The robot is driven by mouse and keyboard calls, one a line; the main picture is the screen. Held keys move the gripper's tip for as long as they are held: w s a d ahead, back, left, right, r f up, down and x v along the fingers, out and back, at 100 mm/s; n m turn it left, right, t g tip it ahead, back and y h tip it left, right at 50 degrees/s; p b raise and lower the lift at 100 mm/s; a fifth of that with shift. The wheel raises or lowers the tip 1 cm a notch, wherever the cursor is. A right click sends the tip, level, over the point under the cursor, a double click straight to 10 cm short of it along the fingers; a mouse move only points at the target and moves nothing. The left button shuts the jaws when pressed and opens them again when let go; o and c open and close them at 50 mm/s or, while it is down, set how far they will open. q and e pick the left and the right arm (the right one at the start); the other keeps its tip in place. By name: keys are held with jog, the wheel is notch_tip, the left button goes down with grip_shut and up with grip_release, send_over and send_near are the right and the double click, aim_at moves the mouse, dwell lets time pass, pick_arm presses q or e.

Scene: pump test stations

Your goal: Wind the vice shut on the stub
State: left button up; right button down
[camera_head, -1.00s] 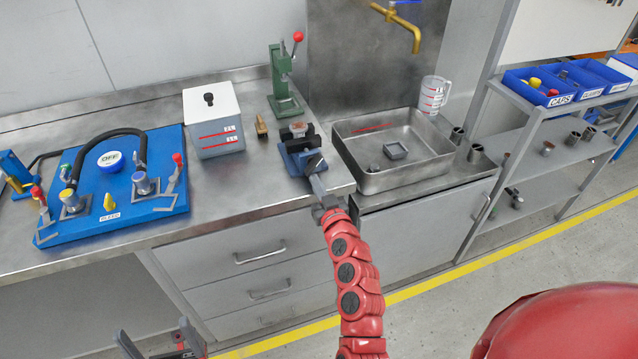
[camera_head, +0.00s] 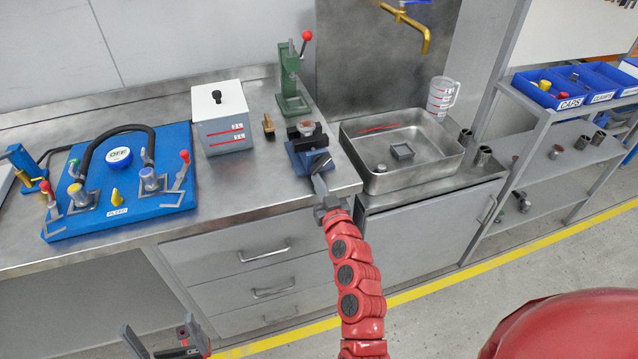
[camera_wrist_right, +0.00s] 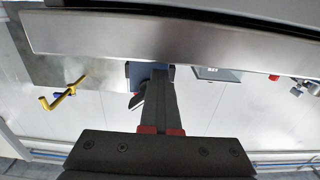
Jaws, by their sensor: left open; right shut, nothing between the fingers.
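The blue vice (camera_head: 309,158) stands at the counter's front right corner. Its dark jaws sit around the stub (camera_head: 306,128), a small brownish-topped piece; I cannot tell whether they touch it. My right gripper (camera_head: 322,178) is shut and empty, with its fingertips at the front of the vice, and hides the vice's handle side. In the right wrist view the shut fingers (camera_wrist_right: 158,92) point at a partly hidden blue patch of the vice (camera_wrist_right: 140,73). My left gripper (camera_head: 165,342) is open and empty, low in front of the drawers, away from the vice.
A steel tray (camera_head: 375,183) with small parts lies right of the vice. A green press (camera_head: 292,95) stands behind it. A white box (camera_head: 222,120) and a small brass-coloured piece (camera_head: 268,125) stand left. A blue pump board (camera_head: 130,215) fills the left counter.

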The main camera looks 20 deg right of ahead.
jog(key=shift+a+f, duration=0.1)
jog(key=shift+f, duration=0.2)
jog(key=s+b, duration=0.1)
jog(key=s, duration=0.5)
jog(key=shift+d, duration=0.2)
jog(key=shift+w+d+f+b, duration=0.1)
jog(key=shift+w+d+b, duration=0.55)
jog(key=shift+w, duration=0.4)
jog(key=shift+w+d+f+b, duration=0.1)
jog(key=shift+w+d+b, duration=0.45)
jog(key=shift+w, duration=0.45)
jog(key=shift+w+d+b, duration=0.55)
jog(key=shift+w+b, duration=0.15)
jog(key=shift+w, duration=0.35)
